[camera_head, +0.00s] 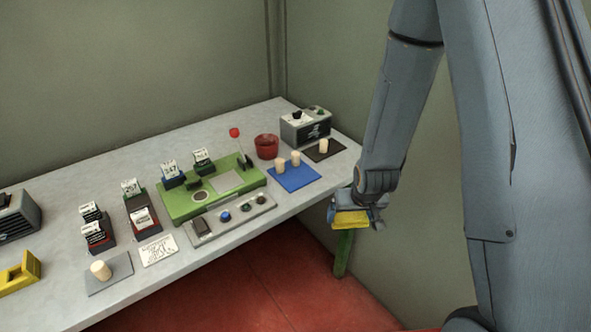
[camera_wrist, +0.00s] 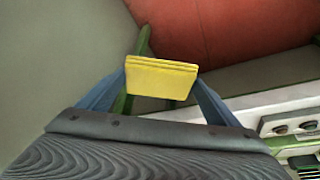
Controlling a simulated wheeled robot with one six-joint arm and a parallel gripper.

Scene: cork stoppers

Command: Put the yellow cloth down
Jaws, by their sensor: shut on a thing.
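The yellow cloth (camera_head: 351,218) is a folded, flat block held in my gripper (camera_head: 358,217), which is off the right front edge of the table. In the wrist view the cloth (camera_wrist: 162,77) sits between the two blue fingers of my gripper (camera_wrist: 162,88). The gripper is shut on it. The cloth appears clear of the table, with the red floor and a green table leg behind it.
The grey table (camera_head: 225,255) holds a blue mat (camera_head: 292,180) with cork stoppers, a dark mat (camera_head: 328,156) with one stopper, and a grey mat (camera_head: 112,281) with another. A red cup (camera_head: 267,146), a green device (camera_head: 228,183) and a yellow holder (camera_head: 20,275) also stand there.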

